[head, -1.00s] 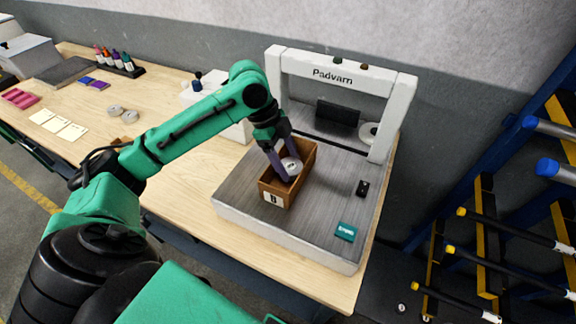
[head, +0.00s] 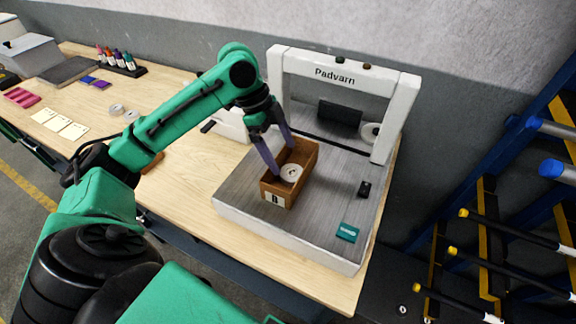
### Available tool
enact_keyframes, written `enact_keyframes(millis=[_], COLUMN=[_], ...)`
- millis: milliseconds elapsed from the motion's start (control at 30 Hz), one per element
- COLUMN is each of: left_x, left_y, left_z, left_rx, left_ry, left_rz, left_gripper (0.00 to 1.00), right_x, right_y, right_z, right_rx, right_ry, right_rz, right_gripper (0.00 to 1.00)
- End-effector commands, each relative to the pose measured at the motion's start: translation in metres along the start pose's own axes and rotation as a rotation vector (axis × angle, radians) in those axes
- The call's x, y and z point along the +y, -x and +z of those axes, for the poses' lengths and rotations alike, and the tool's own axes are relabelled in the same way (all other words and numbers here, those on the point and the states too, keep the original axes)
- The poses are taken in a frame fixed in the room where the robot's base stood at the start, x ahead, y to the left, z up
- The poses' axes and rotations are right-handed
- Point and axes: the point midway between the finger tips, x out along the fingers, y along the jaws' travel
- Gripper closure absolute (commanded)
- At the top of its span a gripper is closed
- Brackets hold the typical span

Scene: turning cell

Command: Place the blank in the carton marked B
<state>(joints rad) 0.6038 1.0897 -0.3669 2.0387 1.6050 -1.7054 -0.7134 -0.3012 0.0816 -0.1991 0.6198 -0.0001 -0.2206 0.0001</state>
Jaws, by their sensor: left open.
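The blank, a pale round disc with a small hole (head: 291,173), lies inside the brown carton (head: 303,188). The carton has a white label on its front that seems to read B, and it stands on the grey bed of the Padvarn machine. My left gripper (head: 281,162) is open, with its purple fingers at the carton's left and rear, just above the blank and apart from each other. Whether a fingertip touches the blank or the carton wall I cannot tell. My right gripper is not in view.
The white Padvarn frame (head: 395,110) rises behind the carton. A black item (head: 364,188) and a teal box (head: 347,232) lie on the bed to the right. More discs (head: 117,109), cards (head: 58,124) and bottles (head: 118,59) are on the wooden table at left.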

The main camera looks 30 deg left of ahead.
Motion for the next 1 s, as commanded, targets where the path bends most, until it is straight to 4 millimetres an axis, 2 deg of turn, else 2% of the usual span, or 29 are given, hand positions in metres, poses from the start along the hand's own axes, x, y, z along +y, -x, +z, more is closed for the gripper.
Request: enact_keyframes(millis=[100, 233, 367, 833, 1000], left_x=[-0.001, -0.001, 0.000, 0.000, 0.000], left_y=[0.032, 0.056, 0.063, 0.064, 0.094], left_z=[0.000, 0.000, 0.000, -0.001, -0.013], left_rx=[0.000, 0.001, 0.000, 0.000, 0.000], left_ry=[0.000, 0.000, -0.001, 0.000, 0.000], left_rz=[-0.006, -0.003, 0.000, 0.001, 0.001], left_gripper=[0.00, 0.00, 0.00, 0.00, 0.00], right_x=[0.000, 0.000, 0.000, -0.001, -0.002], right_y=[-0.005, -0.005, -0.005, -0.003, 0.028], right_z=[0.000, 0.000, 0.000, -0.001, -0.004], right_rx=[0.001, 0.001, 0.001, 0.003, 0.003], right_ry=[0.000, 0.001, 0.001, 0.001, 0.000], right_rz=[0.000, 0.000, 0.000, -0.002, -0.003], right_gripper=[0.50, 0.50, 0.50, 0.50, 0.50])
